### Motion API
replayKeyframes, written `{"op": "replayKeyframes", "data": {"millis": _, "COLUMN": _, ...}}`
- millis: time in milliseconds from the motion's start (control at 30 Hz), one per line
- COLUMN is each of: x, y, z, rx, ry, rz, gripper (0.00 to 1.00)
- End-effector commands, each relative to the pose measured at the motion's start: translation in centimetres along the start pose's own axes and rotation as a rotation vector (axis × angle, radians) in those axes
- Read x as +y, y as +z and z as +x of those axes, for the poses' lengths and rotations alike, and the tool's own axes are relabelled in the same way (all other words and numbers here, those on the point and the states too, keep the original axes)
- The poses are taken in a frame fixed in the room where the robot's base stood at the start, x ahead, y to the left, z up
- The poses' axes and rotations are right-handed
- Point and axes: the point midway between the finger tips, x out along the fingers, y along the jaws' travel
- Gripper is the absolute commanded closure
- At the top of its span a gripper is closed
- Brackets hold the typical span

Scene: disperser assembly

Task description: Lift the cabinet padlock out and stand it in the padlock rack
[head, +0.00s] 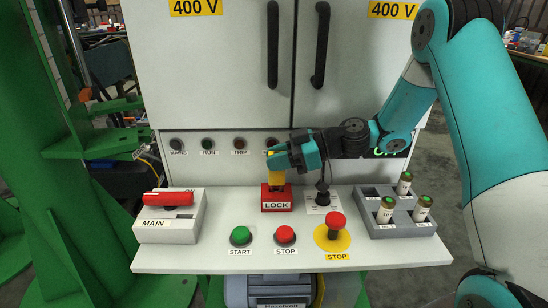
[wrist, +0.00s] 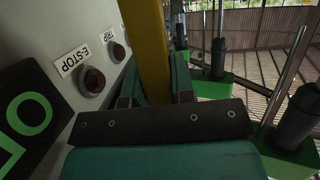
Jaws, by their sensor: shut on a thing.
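The yellow padlock (head: 276,181) is between the fingers of my gripper (head: 274,160), which is shut on it. It is roughly upright, and its upper part is partly hidden by the fingers. Its lower end meets the top of the red padlock rack (head: 277,206) marked LOCK in the head view. I cannot tell whether it rests in the rack or is just above it. In the wrist view the padlock is a yellow bar (wrist: 150,45) rising between the fingers (wrist: 155,85). The rack is not visible there.
Left of the rack is the MAIN switch box (head: 168,222) with a red handle. In front are the green START (head: 240,236), red STOP (head: 285,235) and emergency stop (head: 335,226) buttons. A grey tray (head: 400,227) with several cylinders stands right. The cabinet (head: 215,80) rises behind.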

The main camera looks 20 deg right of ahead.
Motion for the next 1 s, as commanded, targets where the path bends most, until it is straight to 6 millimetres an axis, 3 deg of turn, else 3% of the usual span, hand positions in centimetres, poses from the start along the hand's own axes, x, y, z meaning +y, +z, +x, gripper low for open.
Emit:
{"op": "replayKeyframes", "data": {"millis": 900, "x": 0.0, "y": 2.2, "z": 0.7, "rx": 0.000, "ry": 0.000, "rz": 0.000, "gripper": 1.00}}
{"op": "replayKeyframes", "data": {"millis": 933, "x": 0.0, "y": 2.1, "z": 0.7, "rx": 0.000, "ry": 0.000, "rz": -0.001, "gripper": 0.70}}
{"op": "replayKeyframes", "data": {"millis": 1000, "x": 0.0, "y": 2.1, "z": 0.7, "rx": 0.000, "ry": 0.000, "rz": 0.000, "gripper": 0.54}}
